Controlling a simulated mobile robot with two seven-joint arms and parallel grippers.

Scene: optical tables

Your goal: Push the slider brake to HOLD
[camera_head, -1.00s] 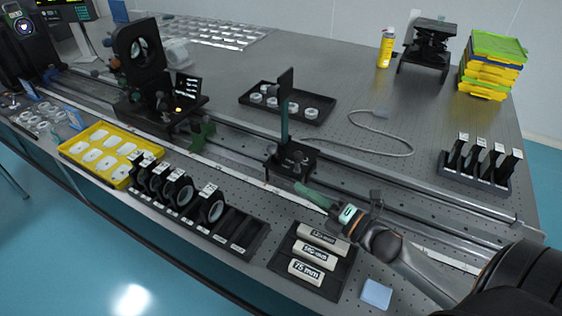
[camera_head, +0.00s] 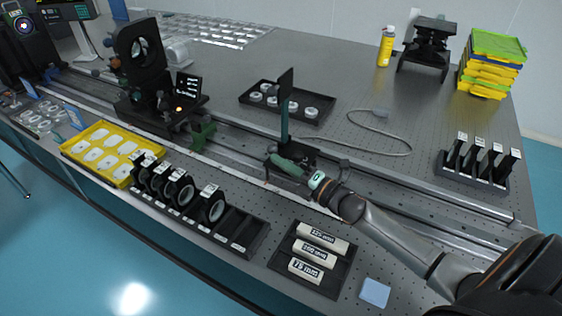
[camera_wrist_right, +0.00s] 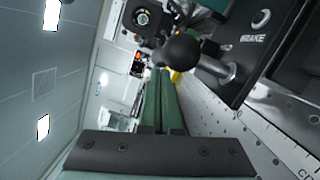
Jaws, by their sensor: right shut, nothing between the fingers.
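The black slider (camera_head: 305,152) sits on the rail and carries an upright post with a dark plate. In the right wrist view its black block (camera_wrist_right: 262,55) shows the word BRAKE, beside a metal lever with a black ball knob (camera_wrist_right: 183,50). My right gripper (camera_head: 272,161) is at the slider's front side, its green fingers together and empty. In the wrist view the fingertips (camera_wrist_right: 163,75) lie just left of and below the knob; I cannot tell whether they touch it. No HOLD mark is readable. My left gripper is out of view.
The rail (camera_head: 385,180) runs diagonally along the table. In front are a black rack of round mounts (camera_head: 232,230), a tray of labelled blocks (camera_head: 337,272) and a blue pad (camera_head: 375,292). Behind is a tray with white rings (camera_head: 245,98) and a loose cable (camera_head: 385,150).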

